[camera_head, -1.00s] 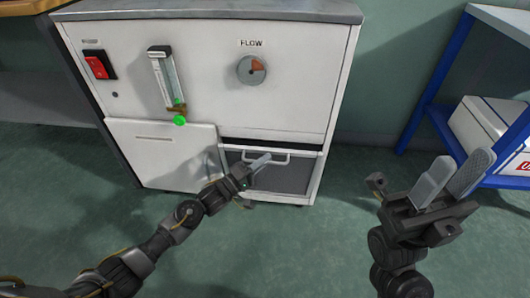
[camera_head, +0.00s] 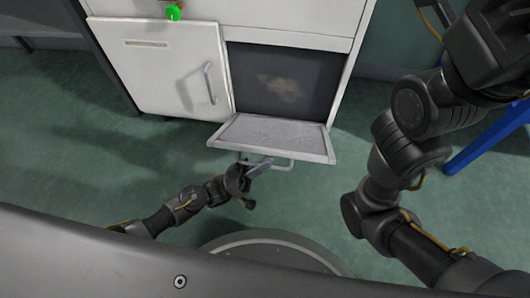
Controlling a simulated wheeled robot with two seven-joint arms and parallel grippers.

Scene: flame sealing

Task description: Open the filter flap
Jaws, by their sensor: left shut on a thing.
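The filter flap (camera_head: 272,137) is a grey panel with a light frame at the lower right of the white cabinet. It is hinged down and lies about flat, sticking out towards me. Its bar handle (camera_head: 282,166) is at the front edge. My left gripper (camera_head: 258,168) is shut on the handle. Behind the flap is the dark filter opening (camera_head: 285,82) with a brownish smudge inside. My right arm is raised at the right; its gripper (camera_head: 492,45) is partly in view at the upper right, and its fingers are cut off or hidden.
A white door (camera_head: 172,72) with its own handle (camera_head: 209,83) is left of the opening. A green knob (camera_head: 173,13) is above it. A blue rack leg (camera_head: 490,138) stands at the right. Green floor is free in front of the cabinet.

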